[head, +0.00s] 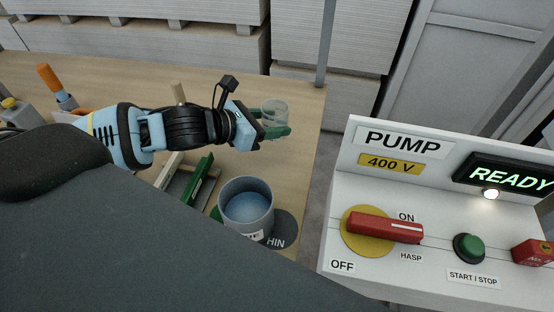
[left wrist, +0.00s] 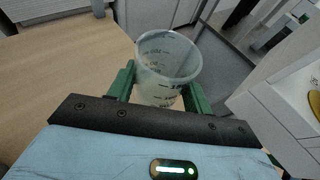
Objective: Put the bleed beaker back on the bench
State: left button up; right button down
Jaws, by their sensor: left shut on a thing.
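The bleed beaker (head: 273,112) is a clear beaker with dark graduation marks. It also shows in the left wrist view (left wrist: 168,62), between the two green fingers. My left gripper (head: 274,131) is shut on the beaker near the right edge of the wooden bench (head: 225,88). The beaker looks upright in the head view; whether its base touches the bench I cannot tell. Its contents are too faint to make out. My right gripper is not in view.
A grey pot (head: 247,207) with bluish contents stands on the bench's near right corner, beside a dark round mark. Green-edged parts and an orange-handled tool (head: 50,77) lie left. The pump panel (head: 400,180) with a red switch and READY display stands right.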

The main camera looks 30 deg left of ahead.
pick_arm(q)
jog(key=shift+f, duration=3.05)
jog(key=shift+f, duration=1.8)
jog(key=shift+f, duration=0.15)
jog(key=o, duration=1.1)
